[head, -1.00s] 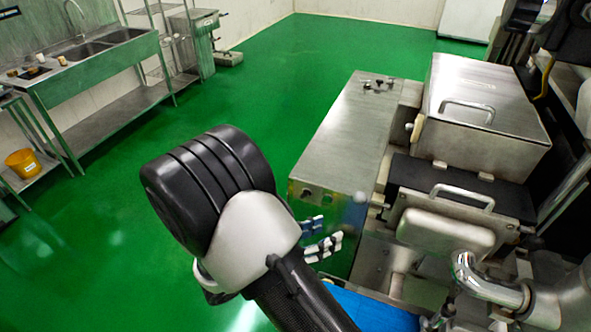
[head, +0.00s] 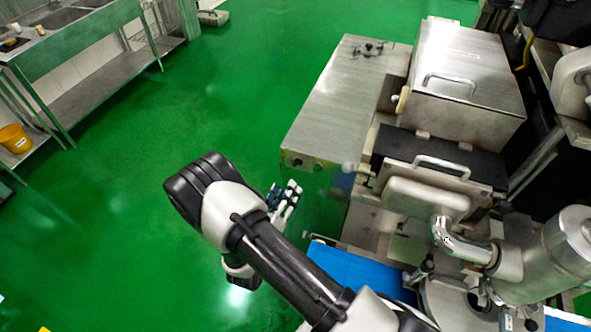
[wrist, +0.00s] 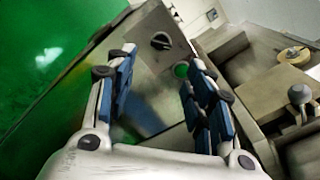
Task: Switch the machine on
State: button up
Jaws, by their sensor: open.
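The encrusting machine's steel cabinet (head: 340,95) stands right of centre in the head view. Its end panel fills the middle of the wrist view. There, a black rotary knob (wrist: 160,41) with a pale mark sits on the panel, and a green round button (wrist: 181,70) lies just below and right of it. My gripper (wrist: 158,68) is open and empty, with blue-padded fingers spread on either side of the button and knob in the picture. In the head view my gripper (head: 284,191) is before the cabinet's near end, apart from it as far as I can tell.
Right of the cabinet are a lidded steel box (head: 465,85) with a handle and a round steel pipe (head: 463,243). A blue belt (head: 360,270) runs below. A steel sink bench (head: 90,60) and an orange bucket (head: 14,138) are at left. Green floor between is clear.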

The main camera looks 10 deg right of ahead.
aim_at(295, 166)
jog(key=x, duration=0.9)
jog(key=shift+d, duration=0.1)
jog(key=shift+c, duration=0.3)
jog(key=c, duration=1)
jog(key=shift+w+m+b, duration=0.1)
jog(key=shift+m+b, duration=0.2)
jog(key=shift+m, duration=0.1)
jog(key=m+b, duration=0.4)
jog(key=m, duration=0.1)
jog(key=m+b, duration=0.5)
jog(key=m, duration=0.1)
jog(key=m+b, duration=0.5)
jog(key=shift+w+a+m, duration=0.15)
jog(key=shift+a+m, duration=0.15)
jog(key=shift+m, duration=0.4)
